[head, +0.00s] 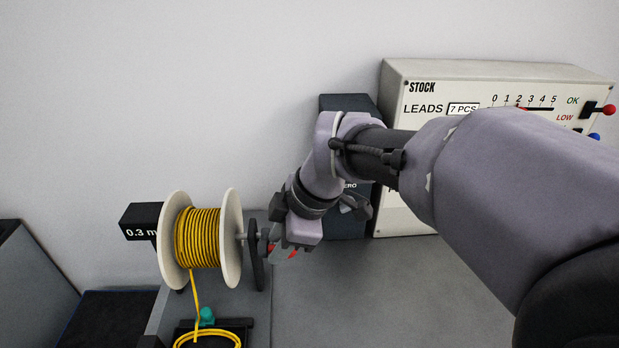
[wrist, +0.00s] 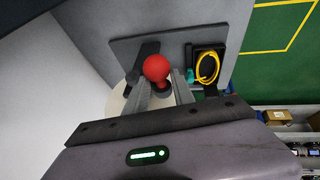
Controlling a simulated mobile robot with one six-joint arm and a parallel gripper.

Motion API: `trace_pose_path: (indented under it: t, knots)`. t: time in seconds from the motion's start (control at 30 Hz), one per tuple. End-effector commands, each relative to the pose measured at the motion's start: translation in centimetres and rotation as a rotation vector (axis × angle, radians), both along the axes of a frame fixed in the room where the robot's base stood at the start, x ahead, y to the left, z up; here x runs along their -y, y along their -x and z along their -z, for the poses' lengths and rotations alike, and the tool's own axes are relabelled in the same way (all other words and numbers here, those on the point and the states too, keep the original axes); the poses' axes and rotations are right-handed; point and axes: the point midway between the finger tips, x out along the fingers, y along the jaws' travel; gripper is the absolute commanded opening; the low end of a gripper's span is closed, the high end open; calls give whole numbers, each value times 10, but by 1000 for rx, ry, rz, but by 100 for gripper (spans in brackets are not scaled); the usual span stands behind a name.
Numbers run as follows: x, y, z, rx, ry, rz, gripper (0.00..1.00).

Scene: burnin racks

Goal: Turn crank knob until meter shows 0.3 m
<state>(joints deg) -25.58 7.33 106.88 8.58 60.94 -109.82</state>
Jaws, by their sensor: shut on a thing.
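A white-flanged spool (head: 231,240) wound with yellow cable (head: 197,238) stands at the lower left of the head view. The black meter (head: 141,232) on its left reads 0.3 m. A dark crank arm (head: 256,262) is on the spool's right side. The red crank knob (head: 292,254) shows partly behind my gripper in the head view; in the wrist view the red knob (wrist: 156,68) sits between the fingertips. My gripper (wrist: 160,82) is shut on the knob. The fingers are mostly hidden in the head view.
A loop of yellow cable (head: 208,335) lies below the spool, by a teal part (head: 207,316). A beige STOCK panel (head: 450,80) with red and blue knobs stands at the back right, partly hidden by my arm. The grey bench top (head: 380,290) in front is clear.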

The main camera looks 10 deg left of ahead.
Motion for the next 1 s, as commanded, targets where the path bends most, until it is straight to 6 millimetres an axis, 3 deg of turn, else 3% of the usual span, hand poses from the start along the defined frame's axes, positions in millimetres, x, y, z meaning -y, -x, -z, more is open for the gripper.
trace_pose_path:
  t: [0.27,0.53,0.77,0.8,0.9,1.0]
  knots:
    - [0,-1,1,3,-1,0,0]
    - [1,5,26,4,-1,0,0]
    - [1,5,24,4,-1,0,0]
    - [1,5,24,4,-1,0,38]
    - [1,5,24,4,-1,0,56]
    - [1,5,24,3,-1,0,56]
